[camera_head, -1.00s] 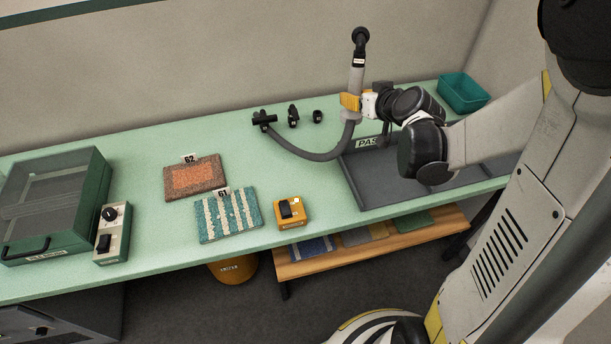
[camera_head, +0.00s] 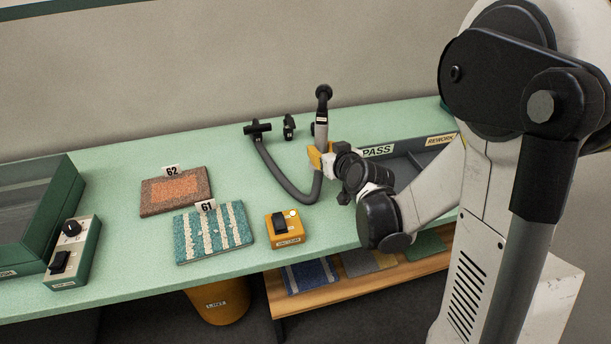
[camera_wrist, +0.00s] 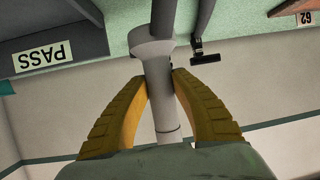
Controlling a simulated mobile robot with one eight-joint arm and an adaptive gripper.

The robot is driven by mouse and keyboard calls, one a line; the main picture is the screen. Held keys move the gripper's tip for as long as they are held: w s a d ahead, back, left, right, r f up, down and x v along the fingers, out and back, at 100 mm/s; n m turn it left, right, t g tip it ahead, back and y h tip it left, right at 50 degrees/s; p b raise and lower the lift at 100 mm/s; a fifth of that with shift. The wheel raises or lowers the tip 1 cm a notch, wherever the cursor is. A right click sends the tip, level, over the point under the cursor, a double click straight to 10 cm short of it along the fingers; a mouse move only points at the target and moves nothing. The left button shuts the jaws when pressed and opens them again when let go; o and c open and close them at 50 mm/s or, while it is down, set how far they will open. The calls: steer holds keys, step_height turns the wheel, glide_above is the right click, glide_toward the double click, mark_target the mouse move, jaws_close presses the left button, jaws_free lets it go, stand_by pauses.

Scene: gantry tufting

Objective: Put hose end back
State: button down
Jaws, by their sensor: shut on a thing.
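My gripper (camera_head: 318,158), with yellow fingers, is shut on the hose end (camera_head: 323,122), a grey tube with a black rounded tip and a white label. The hose end stands nearly upright above the green table. The grey hose (camera_head: 282,183) curves from below my gripper to a black T-shaped fitting (camera_head: 257,130) at the back of the table. In the wrist view, the hose end (camera_wrist: 162,100) passes between both fingers of my gripper (camera_wrist: 160,82). The T-shaped fitting (camera_wrist: 205,58) shows beyond it. A small black fitting (camera_head: 289,127) stands between the T-shaped fitting and the hose end.
Carpet samples 62 (camera_head: 176,191) and 61 (camera_head: 214,233) lie left, near an orange switch box (camera_head: 285,230). The dark PASS and REWORK tray (camera_head: 400,160) is right of my gripper.

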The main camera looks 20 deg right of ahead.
steer(key=shift+w+a+f+b, duration=0.25)
steer(key=shift+a+f+b, duration=0.35)
steer(key=shift+f, duration=0.5)
steer(key=shift+w+a+f+b, duration=0.25)
steer(key=shift+a+f+b, duration=0.2)
steer(key=shift+a+f, duration=0.45)
steer(key=shift+w+a+f+b, duration=0.25)
steer(key=shift+a+f+b, duration=0.25)
steer(key=shift+f, duration=0.75)
steer(key=shift+f+b, duration=0.2)
steer(key=shift+b, duration=0.1)
steer(key=c, duration=1.2)
jaws_free()
steer(key=shift+o, duration=0.2)
steer(key=shift+r, duration=0.15)
